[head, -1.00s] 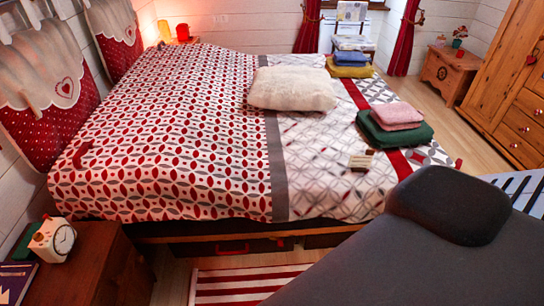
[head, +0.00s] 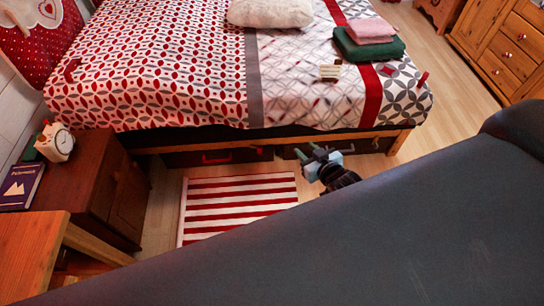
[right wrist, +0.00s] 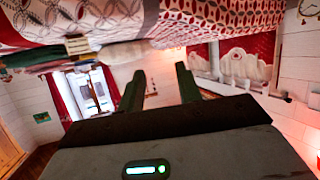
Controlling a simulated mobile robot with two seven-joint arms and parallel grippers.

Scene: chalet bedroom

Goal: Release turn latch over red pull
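Under the bed is a dark drawer front with a red pull (head: 217,157). A small reddish spot shows near the drawer's right end, but I cannot tell whether it is the turn latch; no latch is clear above the pull. My right gripper (head: 311,156) is in front of the bed's lower side, to the right of the red pull and apart from it. In the right wrist view its two dark fingers (right wrist: 158,86) are spread with nothing between them. My left gripper is in neither current view.
A red-and-white striped rug (head: 238,205) lies before the drawers. A brown nightstand (head: 82,185) with a clock (head: 57,141) and a book (head: 20,186) stands at left. A second drawer (head: 335,148) is partly behind my right gripper. The bed (head: 170,75) overhangs the drawers.

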